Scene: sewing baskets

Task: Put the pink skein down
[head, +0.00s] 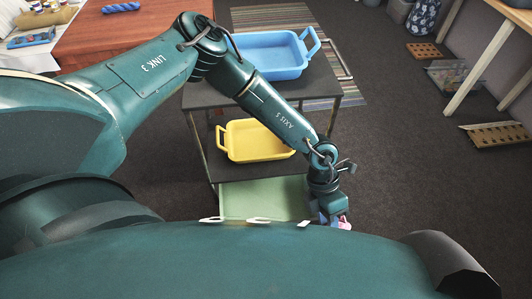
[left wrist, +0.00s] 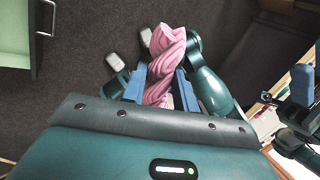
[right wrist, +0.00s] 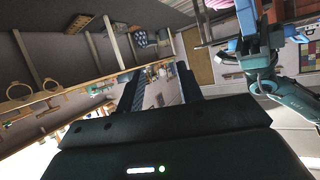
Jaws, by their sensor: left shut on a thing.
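The pink skein (left wrist: 167,48) is a twisted bundle. My left gripper (left wrist: 160,76) is shut on it, with one blue finger on each side, and its far end sticks out past the fingertips. In the head view only a small pink bit of the skein (head: 345,223) shows beside my left gripper (head: 334,216), which is low, to the right of the trolley's lower green tray. My right gripper (right wrist: 158,74) shows in its own wrist view with its fingers apart and nothing between them. It is not seen in the head view.
A blue basket (head: 268,71) stands on the trolley top (head: 215,96). A yellow basket (head: 258,154) sits on the shelf below, above a green tray (head: 264,201). A wooden table (head: 135,32) is at the upper left. Bare carpet (head: 415,150) lies to the right.

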